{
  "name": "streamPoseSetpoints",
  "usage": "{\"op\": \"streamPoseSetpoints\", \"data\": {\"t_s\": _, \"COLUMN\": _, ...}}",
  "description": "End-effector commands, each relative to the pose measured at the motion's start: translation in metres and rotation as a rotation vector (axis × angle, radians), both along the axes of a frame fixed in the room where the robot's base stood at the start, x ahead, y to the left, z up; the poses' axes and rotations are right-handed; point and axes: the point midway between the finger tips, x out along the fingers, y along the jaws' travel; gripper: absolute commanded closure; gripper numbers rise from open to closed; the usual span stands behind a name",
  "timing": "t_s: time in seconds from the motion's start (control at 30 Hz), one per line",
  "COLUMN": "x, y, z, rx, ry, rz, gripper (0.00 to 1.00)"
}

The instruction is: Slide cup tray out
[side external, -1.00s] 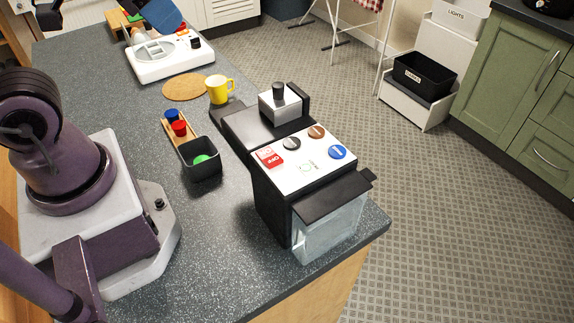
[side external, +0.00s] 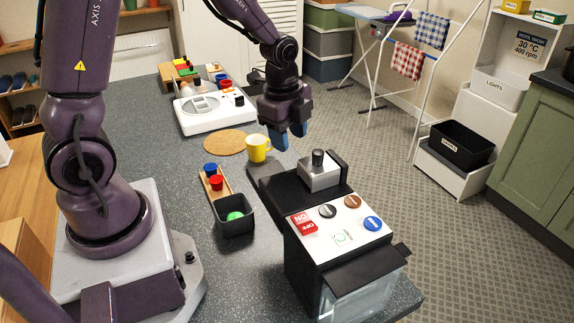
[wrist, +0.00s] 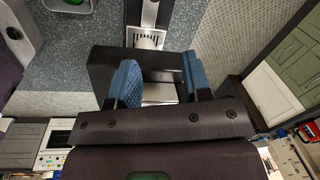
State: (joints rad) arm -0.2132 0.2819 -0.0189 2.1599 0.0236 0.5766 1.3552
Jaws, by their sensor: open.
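The coffee machine (side external: 345,225) stands on the dark speckled counter, with a white button panel on top and a silver block with a black knob (side external: 318,170) behind it. A low, flat black part, apparently the cup tray (side external: 268,174), extends from the machine's far end, beside the yellow mug. My gripper (side external: 289,135) is open above that far end, blue fingertips pointing down. In the wrist view, the open fingers (wrist: 158,75) are either side of a dark block; a slotted silver plate (wrist: 150,38) lies beyond. I cannot tell whether the fingers touch anything.
A yellow mug (side external: 258,148) stands close to the left of my gripper, near a cork mat (side external: 225,142). A wooden capsule holder (side external: 215,185) and a black bin (side external: 234,215) stand left of the machine. Open floor lies right of the counter.

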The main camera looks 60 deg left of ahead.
Motion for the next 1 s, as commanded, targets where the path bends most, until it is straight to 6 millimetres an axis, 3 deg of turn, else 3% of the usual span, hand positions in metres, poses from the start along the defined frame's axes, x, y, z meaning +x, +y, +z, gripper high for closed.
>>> {"op": "streamPoseSetpoints", "data": {"t_s": 0.03, "x": 0.003, "y": 0.006, "z": -0.023, "rx": 0.000, "ry": 0.038, "rz": -0.071, "gripper": 0.55}}
{"op": "streamPoseSetpoints", "data": {"t_s": 0.1, "x": 0.006, "y": 0.012, "z": -0.047, "rx": 0.001, "ry": 0.070, "rz": -0.175, "gripper": 0.55}}
{"op": "streamPoseSetpoints", "data": {"t_s": 0.3, "x": 0.007, "y": 0.022, "z": -0.090, "rx": -0.007, "ry": 0.118, "rz": -0.358, "gripper": 0.55}}
{"op": "streamPoseSetpoints", "data": {"t_s": 1.0, "x": 0.007, "y": 0.023, "z": -0.137, "rx": -0.009, "ry": 0.126, "rz": -0.392, "gripper": 0.55}}
